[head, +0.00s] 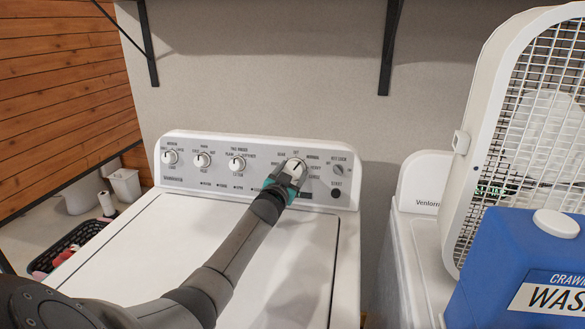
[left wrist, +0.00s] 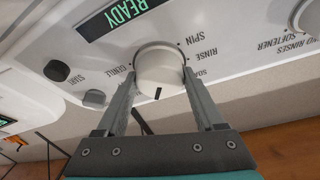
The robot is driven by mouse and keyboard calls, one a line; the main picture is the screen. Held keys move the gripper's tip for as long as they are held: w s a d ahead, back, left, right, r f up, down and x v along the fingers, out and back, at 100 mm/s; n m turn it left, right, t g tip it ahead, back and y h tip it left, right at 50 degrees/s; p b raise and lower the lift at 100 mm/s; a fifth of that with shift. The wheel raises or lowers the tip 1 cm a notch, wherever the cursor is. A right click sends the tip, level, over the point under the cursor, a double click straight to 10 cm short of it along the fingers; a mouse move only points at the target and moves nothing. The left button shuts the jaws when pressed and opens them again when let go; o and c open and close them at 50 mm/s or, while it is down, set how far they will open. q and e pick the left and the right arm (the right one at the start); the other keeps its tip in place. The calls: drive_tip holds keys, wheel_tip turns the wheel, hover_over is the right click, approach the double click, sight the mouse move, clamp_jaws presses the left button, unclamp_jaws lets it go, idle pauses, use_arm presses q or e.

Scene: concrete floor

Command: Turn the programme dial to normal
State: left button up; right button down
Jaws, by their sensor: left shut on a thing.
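The programme dial (head: 297,167) is the large white knob at the right of the washer's control panel. In the left wrist view the dial (left wrist: 160,62) has a dark pointer mark on its lower edge, away from the READY display. In the head view the mark points roughly upward; its exact setting cannot be told. The word NORMAL (head: 313,157) is printed up and right of the dial. My left gripper (head: 290,178) is shut on the dial, one finger on each side. My right gripper is in neither view.
Several smaller knobs (head: 202,160) line the panel to the left. A start button (head: 337,194) and small knob (head: 338,170) are right of the dial. A white fan (head: 463,142) and blue jug (head: 500,250) stand at the right. A dark basket (head: 82,236) is at left.

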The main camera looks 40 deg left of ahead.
use_arm(q)
drive_tip(key=shift+m+h, duration=0.3)
drive_tip(key=shift+m, duration=0.3)
drive_tip(key=shift+f, duration=0.1)
drive_tip(key=o, duration=1.4)
drive_tip(key=shift+s+p, duration=0.15)
drive_tip(key=shift+p, duration=0.15)
drive_tip(key=shift+p+v, duration=1.65)
drive_tip(key=shift+v, duration=5.85)
